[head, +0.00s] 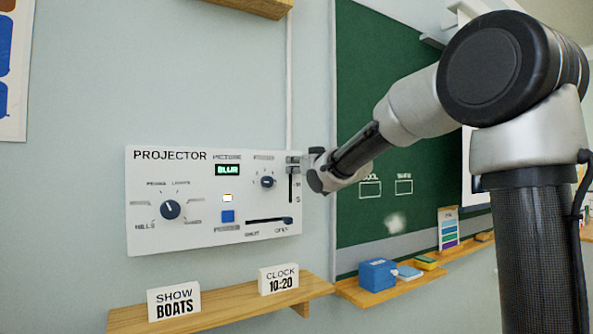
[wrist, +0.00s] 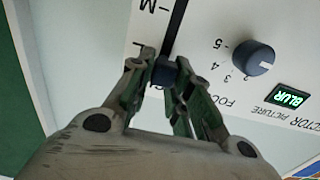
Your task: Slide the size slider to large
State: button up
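The size slider is a vertical dark slot with a small dark knob on the right side of the white projector panel (head: 190,239). In the head view the knob (head: 293,160) shows near the top of the slot. In the wrist view, which sees the panel turned over, the knob (wrist: 165,73) is beside the L mark, beyond M. My gripper (wrist: 163,70) has one finger on each side of the knob, closed in close against it. In the head view my gripper (head: 318,172) is at the panel's right edge; its fingertips are mostly hidden.
The panel also has a focus knob (head: 267,182), a lit BLUR display (head: 228,170), a left dial (head: 170,209), a blue button (head: 228,216) and a lower shutter slider (head: 268,220). A wooden shelf (head: 220,312) stands out below. The green chalkboard (head: 370,225) is right.

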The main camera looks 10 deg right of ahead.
jog(key=o, duration=0.3)
jog(key=shift+r, duration=0.25)
jog(key=shift+o, duration=0.4)
jog(key=shift+f, duration=0.1)
jog(key=v, duration=1.2)
